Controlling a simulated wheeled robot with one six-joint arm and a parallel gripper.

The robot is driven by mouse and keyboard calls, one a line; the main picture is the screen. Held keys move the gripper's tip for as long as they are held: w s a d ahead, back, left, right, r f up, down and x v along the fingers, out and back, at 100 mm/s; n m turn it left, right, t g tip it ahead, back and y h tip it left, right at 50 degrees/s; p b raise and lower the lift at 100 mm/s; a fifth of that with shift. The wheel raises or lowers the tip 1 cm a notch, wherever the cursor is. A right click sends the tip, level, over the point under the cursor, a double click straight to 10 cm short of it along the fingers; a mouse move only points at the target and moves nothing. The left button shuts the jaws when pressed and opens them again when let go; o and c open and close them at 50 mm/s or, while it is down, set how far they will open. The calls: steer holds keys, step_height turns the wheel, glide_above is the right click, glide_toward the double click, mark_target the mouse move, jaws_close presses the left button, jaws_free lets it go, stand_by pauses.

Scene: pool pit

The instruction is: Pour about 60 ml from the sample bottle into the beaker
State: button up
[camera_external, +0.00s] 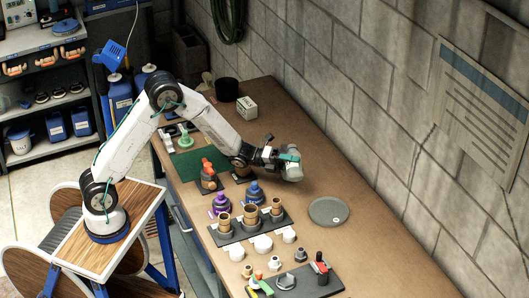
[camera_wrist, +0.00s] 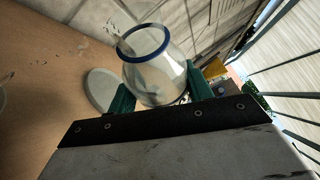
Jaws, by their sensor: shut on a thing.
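The sample bottle, a clear rounded vessel with a blue rim (camera_wrist: 150,70), sits between the green fingers of my gripper (camera_wrist: 160,100) in the wrist view. It looks empty or holds only clear liquid; I cannot tell which. In the external view my gripper (camera_external: 288,158) is shut on the bottle (camera_external: 293,172) above the bench, left of the grey round disc (camera_external: 329,211). The disc also shows behind the bottle in the wrist view (camera_wrist: 101,90). How far the bottle is tilted is unclear. I cannot pick out the beaker for certain.
On the brown bench (camera_external: 370,255) a dark rack (camera_external: 232,232) holds several brown cups, with white cups in front. Purple (camera_external: 221,203) and blue (camera_external: 254,192) items stand behind it. A dark tray (camera_external: 305,281) with tools lies at the front. A block wall runs along the right.

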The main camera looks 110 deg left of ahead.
steer(key=shift+s+a+f+m+g, duration=0.1)
steer(key=shift+a+f+m+g, duration=0.15)
steer(key=shift+f+m+g, duration=0.4)
steer(key=shift+r+t, duration=0.15)
steer(key=shift+t, duration=0.1)
stand_by(1.2)
steer(key=shift+a+f+m, duration=0.1)
steer(key=shift+f+m, duration=0.35)
steer(key=shift+f, duration=0.05)
steer(key=f+m+g, duration=0.1)
steer(key=f+m, duration=0.1)
steer(key=f+m+g+y, duration=0.1)
steer(key=f+m, duration=0.1)
steer(key=m, duration=0.1)
steer(key=a+f+m+g, duration=0.1)
steer(key=f+m+g, duration=0.1)
steer(key=shift+s+f+y, duration=0.2)
steer(key=shift+f+y, duration=0.15)
steer(key=shift+y, duration=0.05)
steer(key=shift+f+m+g+y, duration=0.2)
steer(key=shift+m+g+y, duration=0.35)
steer(key=shift+m, duration=0.35)
